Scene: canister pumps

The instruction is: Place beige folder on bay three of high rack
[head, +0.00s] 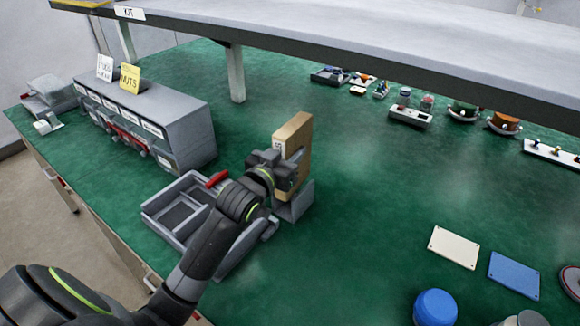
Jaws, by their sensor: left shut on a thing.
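A beige folder (296,136), a tall upright box shape with a small white label, stands near the middle of the green bench. My left gripper (286,172) is shut on it, coming in from the left. The folder's lower part is at a grey holder (298,205); my gripper hides much of this, so I cannot tell whether the folder rests in it or is held just above. A long raised shelf (390,38) with a "KIT" label on its edge spans the top of the view. I see no numbered bays on it. My right gripper is not in view.
A grey tray (160,207) with a red-handled item (217,179) lies left of the folder. A grey drawer unit (185,120) stands further left. A shelf post (236,75) rises behind. Beige (454,247) and blue plates (514,275) lie right; the middle right bench is clear.

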